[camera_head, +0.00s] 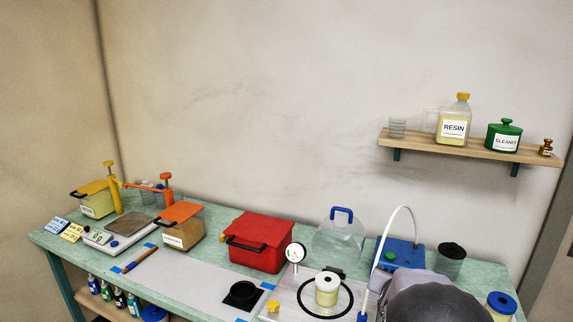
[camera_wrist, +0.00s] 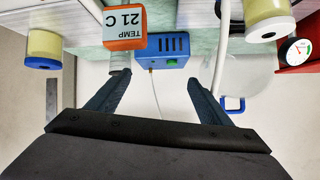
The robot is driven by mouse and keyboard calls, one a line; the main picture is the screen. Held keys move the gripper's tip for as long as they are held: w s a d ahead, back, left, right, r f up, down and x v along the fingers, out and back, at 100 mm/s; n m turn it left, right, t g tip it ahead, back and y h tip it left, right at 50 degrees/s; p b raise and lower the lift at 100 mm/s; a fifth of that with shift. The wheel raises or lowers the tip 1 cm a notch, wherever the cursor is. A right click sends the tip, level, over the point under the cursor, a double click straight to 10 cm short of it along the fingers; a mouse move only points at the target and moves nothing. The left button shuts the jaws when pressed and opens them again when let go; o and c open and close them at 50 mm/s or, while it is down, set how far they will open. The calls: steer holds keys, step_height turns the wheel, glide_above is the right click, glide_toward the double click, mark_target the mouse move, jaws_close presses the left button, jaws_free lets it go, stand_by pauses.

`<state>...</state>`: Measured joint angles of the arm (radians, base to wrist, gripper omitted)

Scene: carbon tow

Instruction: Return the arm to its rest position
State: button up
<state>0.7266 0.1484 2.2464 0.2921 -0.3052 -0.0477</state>
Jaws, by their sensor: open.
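My gripper (camera_wrist: 158,84) shows in the wrist view with its two dark fingers spread wide apart. Nothing is between them except a view of a thin pale hose and the pale background. In the head view, a grey and black rounded part of my arm (camera_head: 432,302) fills the bottom right, in front of the bench. The fingers cannot be made out there.
The green bench (camera_head: 205,218) holds a red box (camera_head: 262,240), a dial gauge (camera_head: 295,254), a blue pump unit (camera_head: 400,253) and a yellow-white spool (camera_head: 327,289). The wrist view, upside down, shows an orange temperature display (camera_wrist: 124,25) near the fingers. A shelf (camera_head: 460,146) hangs above.

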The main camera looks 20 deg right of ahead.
steer(key=a+f+n+g+y, duration=0.1)
steer(key=a+f+n+y, duration=0.2)
steer(key=a, duration=0.8)
steer(key=a+f+n+g+y, duration=0.1)
steer(key=a+f+n+y, duration=0.2)
steer(key=a, duration=0.8)
steer(key=s+a+f+n+g+y+p, duration=0.1)
steer(key=s+a+f+n+g, duration=0.1)
steer(key=s+a, duration=0.5)
steer(key=s+a+f+n+g+y+p, duration=0.1)
steer(key=s+a+f+n+g, duration=0.1)
steer(key=s+a, duration=0.5)
steer(key=shift+s+a+n+g+y, duration=0.3)
steer(key=shift+s+n+g+y, duration=0.1)
steer(key=shift+s+n+g, duration=0.55)
